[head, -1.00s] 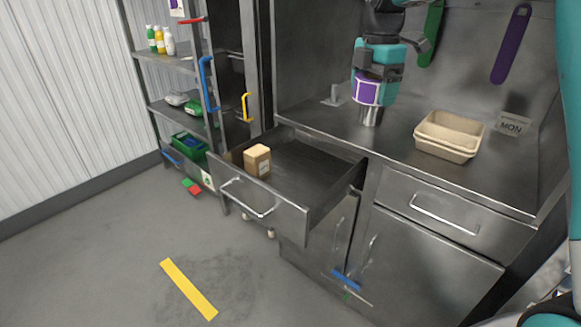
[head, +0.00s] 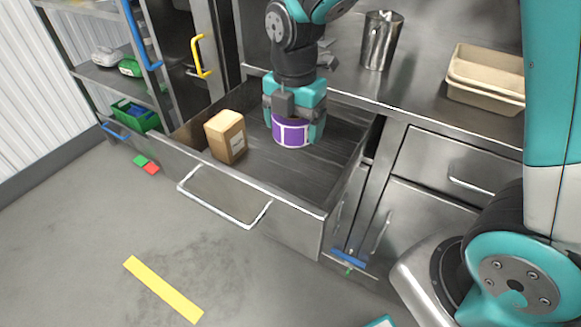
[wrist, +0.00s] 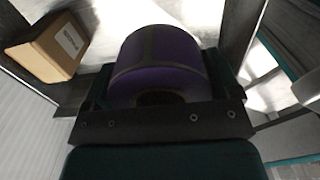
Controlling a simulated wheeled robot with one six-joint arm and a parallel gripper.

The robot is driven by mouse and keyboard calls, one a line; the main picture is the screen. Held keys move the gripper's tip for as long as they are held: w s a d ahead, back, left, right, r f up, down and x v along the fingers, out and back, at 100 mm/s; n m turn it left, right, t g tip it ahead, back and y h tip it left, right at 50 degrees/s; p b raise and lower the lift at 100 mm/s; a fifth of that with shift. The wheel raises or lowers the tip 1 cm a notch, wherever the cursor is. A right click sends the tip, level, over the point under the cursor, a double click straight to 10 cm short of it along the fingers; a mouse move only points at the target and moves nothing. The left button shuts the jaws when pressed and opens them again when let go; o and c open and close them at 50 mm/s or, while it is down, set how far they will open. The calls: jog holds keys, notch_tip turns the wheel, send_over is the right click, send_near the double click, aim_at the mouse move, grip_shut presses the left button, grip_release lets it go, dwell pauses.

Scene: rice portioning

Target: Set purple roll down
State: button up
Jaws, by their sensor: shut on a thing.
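The purple roll (head: 291,132), with a white outlined panel, is between the fingers of my gripper (head: 293,128) in the head view. My gripper is shut on it, pointing down inside the open drawer (head: 265,185). I cannot tell whether the roll touches the drawer floor. In the wrist view the purple roll (wrist: 160,65) fills the middle between the fingers, and part of its dark core shows.
A brown box (head: 226,137) stands in the drawer, left of the roll. The drawer floor right of the roll is bare. A metal cup (head: 381,40) and stacked beige trays (head: 486,78) stand on the counter (head: 420,95).

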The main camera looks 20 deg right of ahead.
aim_at(293, 181)
notch_tip(293, 181, down, 13)
jog(key=shift+f+b, duration=0.1)
jog(key=shift+b, duration=0.7)
jog(key=o, duration=0.8)
jog(key=shift+f, duration=0.1)
notch_tip(293, 181, up, 12)
jog(key=shift+f+p, duration=0.15)
jog(key=shift+p, duration=0.65)
jog(key=shift+s+r, duration=0.1)
jog(key=shift+r, duration=0.25)
jog(key=s+r+m, duration=0.2)
jog(key=s+a+r+m+y, duration=0.1)
jog(key=s+m, duration=0.2)
jog(key=s+a+r+m+y, duration=0.1)
jog(key=s+r+m, duration=0.1)
jog(key=shift+s+a+r+m, duration=0.15)
jog(key=shift+r+m, duration=0.2)
jog(key=shift+m, duration=0.05)
jog(key=s+r+m, duration=0.1)
jog(key=s+m, duration=0.2)
jog(key=s+a+r+m+y, duration=0.1)
jog(key=s+m, duration=0.3)
jog(key=s+a+r+m+y, duration=0.1)
jog(key=s+r+m, duration=0.1)
jog(key=s+m, duration=0.1)
jog(key=shift+s, duration=0.6)
